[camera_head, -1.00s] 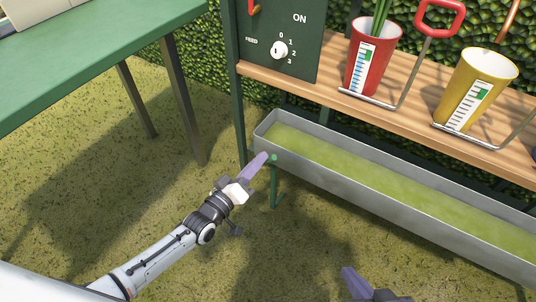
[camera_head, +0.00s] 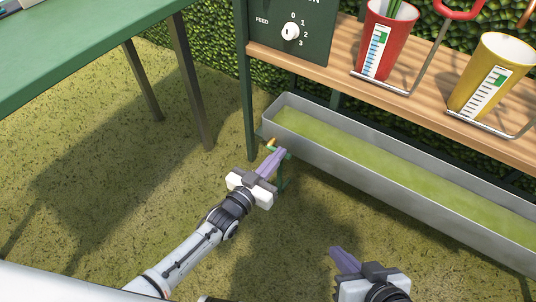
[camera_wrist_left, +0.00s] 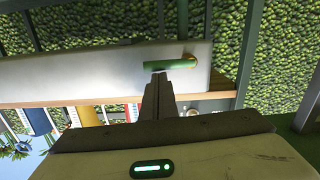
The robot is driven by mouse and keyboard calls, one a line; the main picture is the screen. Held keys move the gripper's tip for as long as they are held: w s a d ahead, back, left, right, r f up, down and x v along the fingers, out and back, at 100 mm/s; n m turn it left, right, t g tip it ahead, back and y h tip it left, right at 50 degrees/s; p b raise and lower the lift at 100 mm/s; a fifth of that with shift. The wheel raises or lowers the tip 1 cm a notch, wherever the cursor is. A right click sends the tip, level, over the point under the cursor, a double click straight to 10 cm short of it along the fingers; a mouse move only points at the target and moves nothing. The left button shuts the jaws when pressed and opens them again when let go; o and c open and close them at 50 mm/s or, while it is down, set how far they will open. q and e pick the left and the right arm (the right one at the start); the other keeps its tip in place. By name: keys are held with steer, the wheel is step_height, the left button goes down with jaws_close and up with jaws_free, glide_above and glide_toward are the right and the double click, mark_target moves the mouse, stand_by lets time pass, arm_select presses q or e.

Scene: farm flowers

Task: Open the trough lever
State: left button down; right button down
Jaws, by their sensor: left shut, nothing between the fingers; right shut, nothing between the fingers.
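The trough (camera_head: 400,180) is a long grey metal channel with green liquid, below the wooden shelf. Its lever is a small green handle with a yellow-orange tip (camera_head: 271,142) at the trough's near left end. In the left wrist view the green lever (camera_wrist_left: 165,65) lies across the picture just beyond my fingertips. My left gripper (camera_head: 279,154) is shut and empty, its purple fingertips right at the lever; I cannot tell whether they touch it. It also shows in the left wrist view (camera_wrist_left: 158,80). My right gripper (camera_head: 336,252) is shut and empty, low in front of the trough.
A wooden shelf (camera_head: 430,108) above the trough holds a red cup (camera_head: 385,40) and a yellow cup (camera_head: 490,75) in wire holders. A green panel with a feed dial (camera_head: 290,32) stands behind. A green table (camera_head: 90,45) is at the left. Grass between is clear.

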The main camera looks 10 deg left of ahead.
arm_select(q)
steer(key=shift+d+f, duration=0.1)
steer(key=shift+f, duration=0.1)
arm_select(e)
steer(key=shift+w+a, duration=0.2)
steer(key=shift+w, duration=0.1)
